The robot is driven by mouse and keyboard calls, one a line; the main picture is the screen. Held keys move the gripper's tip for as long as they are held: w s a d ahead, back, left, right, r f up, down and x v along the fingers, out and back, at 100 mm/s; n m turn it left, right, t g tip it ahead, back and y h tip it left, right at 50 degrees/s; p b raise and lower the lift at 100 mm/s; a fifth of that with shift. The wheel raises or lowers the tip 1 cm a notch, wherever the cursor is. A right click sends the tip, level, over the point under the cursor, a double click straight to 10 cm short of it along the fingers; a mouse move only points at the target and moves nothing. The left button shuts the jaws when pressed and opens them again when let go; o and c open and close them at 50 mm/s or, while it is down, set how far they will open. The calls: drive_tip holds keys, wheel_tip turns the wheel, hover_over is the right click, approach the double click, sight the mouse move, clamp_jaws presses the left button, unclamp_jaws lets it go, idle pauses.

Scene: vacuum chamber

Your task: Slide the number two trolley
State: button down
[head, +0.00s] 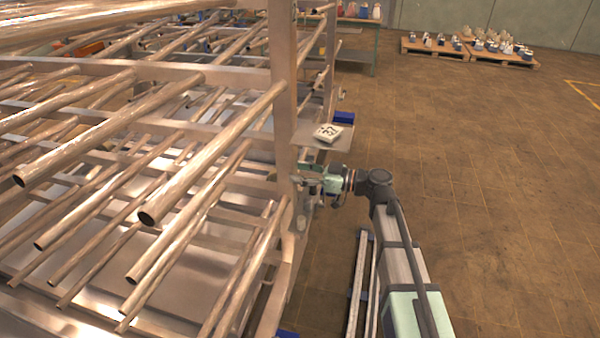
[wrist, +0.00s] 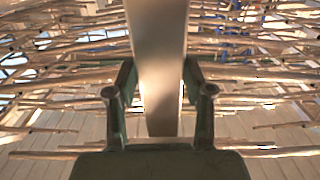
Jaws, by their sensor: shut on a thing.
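A metal trolley with an upright post (head: 284,85) and tiers of long pipes (head: 100,125) fills the left half of the head view. No readable number shows on it, so I cannot tell whether it is number two. My gripper (head: 303,180) is at the trolley's near right side, against the post. In the wrist view the post (wrist: 160,75) stands between the two fingers of my gripper (wrist: 160,95), which is shut on it. The finger contact is partly hidden in the head view.
Floor rails (head: 362,290) run beside the trolley. Pallets with goods (head: 470,48) and a table (head: 357,30) stand at the back. The brown floor (head: 500,190) at right is clear.

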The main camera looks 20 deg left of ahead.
drive_tip(key=b, duration=0.3)
drive_tip(key=shift+d+f, duration=0.15)
drive_tip(key=shift+f, duration=0.1)
drive_tip(key=shift+d+r+b, duration=0.2)
drive_tip(key=shift+d+b, duration=0.1)
drive_tip(key=shift+d, duration=0.1)
drive_tip(key=shift+c, duration=2.2)
unclamp_jaws()
drive_tip(key=shift+a, duration=0.15)
drive_tip(key=d, duration=1.2)
drive_tip(key=shift+w, duration=0.4)
